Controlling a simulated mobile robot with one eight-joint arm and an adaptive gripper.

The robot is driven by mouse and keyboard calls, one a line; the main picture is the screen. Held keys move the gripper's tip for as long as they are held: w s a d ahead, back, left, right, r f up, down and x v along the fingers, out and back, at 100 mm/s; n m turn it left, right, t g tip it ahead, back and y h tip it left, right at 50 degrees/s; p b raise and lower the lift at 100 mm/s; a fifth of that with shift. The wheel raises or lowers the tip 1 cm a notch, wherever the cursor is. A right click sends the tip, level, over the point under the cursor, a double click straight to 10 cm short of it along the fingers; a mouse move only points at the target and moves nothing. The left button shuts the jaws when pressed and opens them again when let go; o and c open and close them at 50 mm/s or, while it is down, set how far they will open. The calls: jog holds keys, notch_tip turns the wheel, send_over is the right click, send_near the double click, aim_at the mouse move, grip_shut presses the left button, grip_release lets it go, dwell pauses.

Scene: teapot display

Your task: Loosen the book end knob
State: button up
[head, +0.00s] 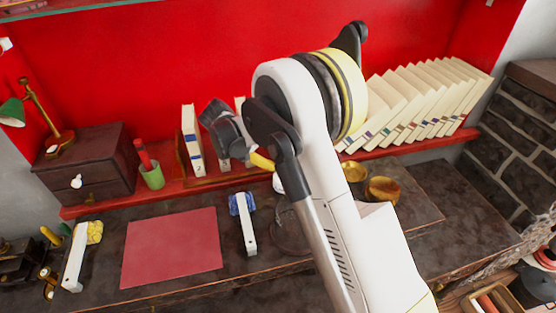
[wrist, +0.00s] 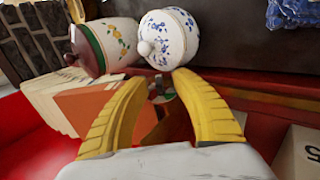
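My gripper's two yellow fingers (wrist: 160,78) fill the middle of the wrist view, with a gap between their tips. A small dark and greenish part (wrist: 163,93), possibly the book end knob, shows in that gap; I cannot tell whether the fingers touch it. An orange-brown panel (wrist: 92,103), perhaps part of the book end, lies behind the left finger. In the head view one yellow finger (head: 262,161) shows beside my arm, low over the red shelf. A brown wooden book end (head: 183,160) stands by upright white books (head: 192,139). The knob is hidden there.
A row of leaning books (head: 420,105) stands on the red shelf (head: 100,205), right of my arm. A blue-flowered white pot (wrist: 170,38) and a maroon and cream pot (wrist: 105,45) are close beyond my fingertips. A green cup (head: 152,177) stands left on the shelf.

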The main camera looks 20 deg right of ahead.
jog(key=v, duration=1.2)
jog(key=shift+r, duration=0.1)
jog(key=s+d+r+t+y, duration=0.1)
jog(key=s+d+r+y, duration=0.1)
jog(key=s+d+r, duration=0.3)
jog(key=s+d+r+t+y, duration=0.1)
jog(key=s+d+r+y, duration=0.15)
jog(key=s, duration=0.45)
jog(key=s+d+f+t+y, duration=0.1)
jog(key=s+t, duration=0.4)
jog(key=s, duration=1)
jog(key=shift+s+d+f+y, duration=0.35)
jog(key=shift+f+y, duration=0.4)
jog(key=shift+y, duration=0.5)
